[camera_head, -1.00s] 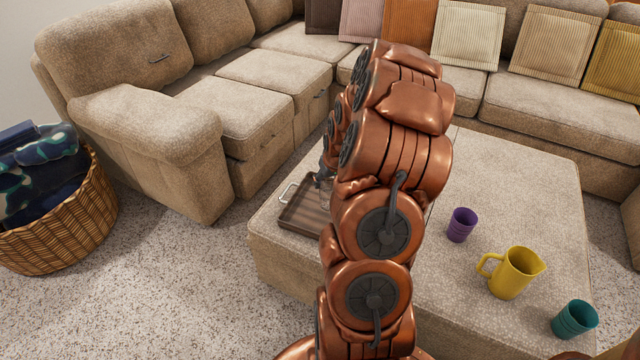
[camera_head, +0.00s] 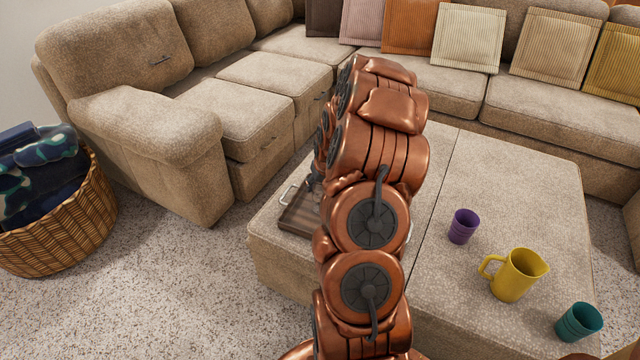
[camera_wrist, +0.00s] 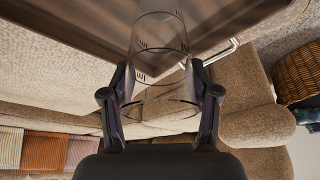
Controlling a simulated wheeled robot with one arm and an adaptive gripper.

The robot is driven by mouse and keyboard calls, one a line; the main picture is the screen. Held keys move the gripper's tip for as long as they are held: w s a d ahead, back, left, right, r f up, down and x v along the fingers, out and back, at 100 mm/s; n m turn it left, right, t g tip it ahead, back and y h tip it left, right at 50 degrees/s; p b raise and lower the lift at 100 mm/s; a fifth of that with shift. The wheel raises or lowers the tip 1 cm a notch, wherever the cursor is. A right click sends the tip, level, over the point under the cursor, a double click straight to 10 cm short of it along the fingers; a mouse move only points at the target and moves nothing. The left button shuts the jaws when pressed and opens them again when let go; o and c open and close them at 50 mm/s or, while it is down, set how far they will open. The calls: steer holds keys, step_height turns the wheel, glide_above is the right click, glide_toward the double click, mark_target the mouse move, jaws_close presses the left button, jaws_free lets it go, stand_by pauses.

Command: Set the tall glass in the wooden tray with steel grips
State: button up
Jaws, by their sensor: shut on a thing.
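The tall clear glass (camera_wrist: 160,45) is between the two dark fingers of my gripper (camera_wrist: 160,88) in the wrist view. The gripper is shut on it. The far end of the glass overlaps the brown wooden tray (camera_wrist: 75,32); I cannot tell whether it touches the tray's floor. My arm hides the tray's right part and most of the gripper and glass there.
The ottoman (camera_head: 470,290) also bears a purple cup (camera_head: 462,227), a yellow pitcher (camera_head: 514,276) and a teal cup (camera_head: 578,322), all right of my arm. A sectional sofa (camera_head: 230,110) stands behind. A wicker basket (camera_head: 60,225) stands on the carpet at left.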

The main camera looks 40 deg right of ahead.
steer(key=shift+f, duration=0.1)
steer(key=o, duration=1.5)
